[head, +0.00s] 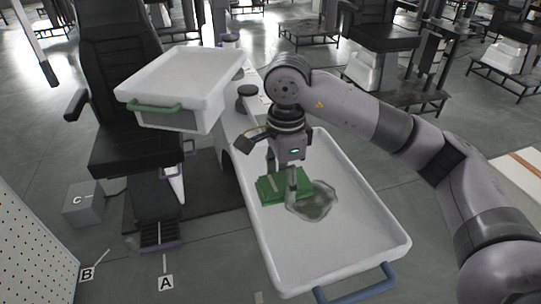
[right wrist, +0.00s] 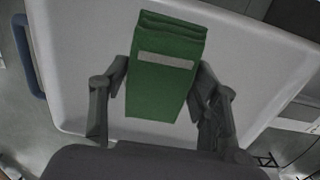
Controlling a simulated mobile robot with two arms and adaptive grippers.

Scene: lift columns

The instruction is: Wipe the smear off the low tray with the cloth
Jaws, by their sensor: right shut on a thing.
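The low tray (head: 375,232) is a long white tray with a raised rim and a blue handle at its near end. A grey-green translucent smear (head: 316,203) lies on its floor, right of the middle. My right gripper (head: 285,188) is shut on a folded green cloth (head: 270,187), over the tray and just left of the smear. In the right wrist view the cloth (right wrist: 163,75), with a pale band, sits between the fingers. I cannot tell whether the cloth touches the tray floor; the smear is not visible in that view. My left gripper is not in view.
A higher white tray (head: 160,72) with a green handle stands at the upper left, beside a black chair (head: 117,75). The near half of the low tray is clear.

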